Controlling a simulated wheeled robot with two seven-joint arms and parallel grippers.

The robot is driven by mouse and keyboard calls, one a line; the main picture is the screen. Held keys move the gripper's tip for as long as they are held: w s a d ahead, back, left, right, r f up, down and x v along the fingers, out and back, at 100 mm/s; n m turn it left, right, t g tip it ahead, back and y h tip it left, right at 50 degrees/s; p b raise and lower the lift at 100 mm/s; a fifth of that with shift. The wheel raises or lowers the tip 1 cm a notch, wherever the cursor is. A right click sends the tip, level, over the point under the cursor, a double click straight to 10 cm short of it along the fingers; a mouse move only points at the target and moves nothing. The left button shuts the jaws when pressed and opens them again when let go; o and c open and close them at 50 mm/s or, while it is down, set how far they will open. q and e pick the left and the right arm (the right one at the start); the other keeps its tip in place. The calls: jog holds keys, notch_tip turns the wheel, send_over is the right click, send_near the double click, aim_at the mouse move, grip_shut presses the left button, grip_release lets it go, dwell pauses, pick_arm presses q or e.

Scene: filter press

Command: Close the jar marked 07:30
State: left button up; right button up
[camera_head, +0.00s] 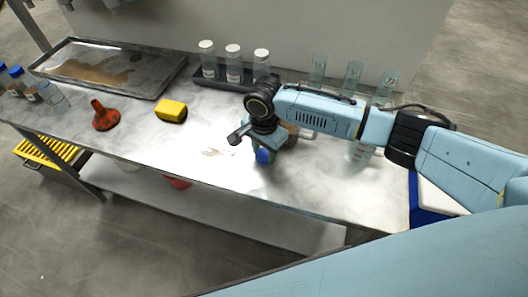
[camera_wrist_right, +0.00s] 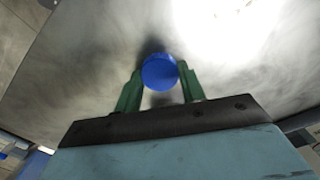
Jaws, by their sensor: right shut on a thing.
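My right gripper (camera_head: 262,153) (camera_wrist_right: 162,85) points down over the front middle of the bench. Its green fingers are shut on a round blue cap (camera_head: 264,156) (camera_wrist_right: 160,72), seen from above in the right wrist view. Whether a jar is under the cap is hidden. Clear jars stand at the far left, some with blue caps (camera_head: 16,71); one clear jar (camera_head: 53,97) there shows no blue cap. No 07:30 mark is legible, so I cannot tell which jar it is. My left gripper is not in view.
A black rack (camera_head: 210,83) holds three white-capped bottles (camera_head: 232,63) at the back. A metal tray (camera_head: 150,85), red funnel (camera_head: 105,117) and yellow block (camera_head: 171,111) lie left. Clear marked pieces (camera_head: 318,70) stand behind my right arm. The front middle of the bench is mostly bare.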

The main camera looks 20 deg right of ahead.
aim_at(264, 154)
notch_tip(264, 154, up, 10)
jog(key=p, duration=0.1)
jog(key=shift+p, duration=0.3)
jog(key=s+d+f+n, duration=0.2)
jog(key=n, duration=0.1)
jog(key=s+d+f+n+b, duration=0.1)
jog(key=s+d+f+n, duration=0.1)
jog(key=s+n, duration=0.1)
jog(key=s+d+f+n, duration=0.2)
jog(key=f+n, duration=0.1)
jog(key=n, duration=0.1)
jog(key=shift+s+d+b, duration=0.2)
jog(key=shift+s+b, duration=0.1)
jog(key=shift+b, duration=0.1)
jog(key=shift+s+d+n, duration=0.15)
jog(key=shift+s+n, duration=0.1)
jog(key=shift+n, duration=0.35)
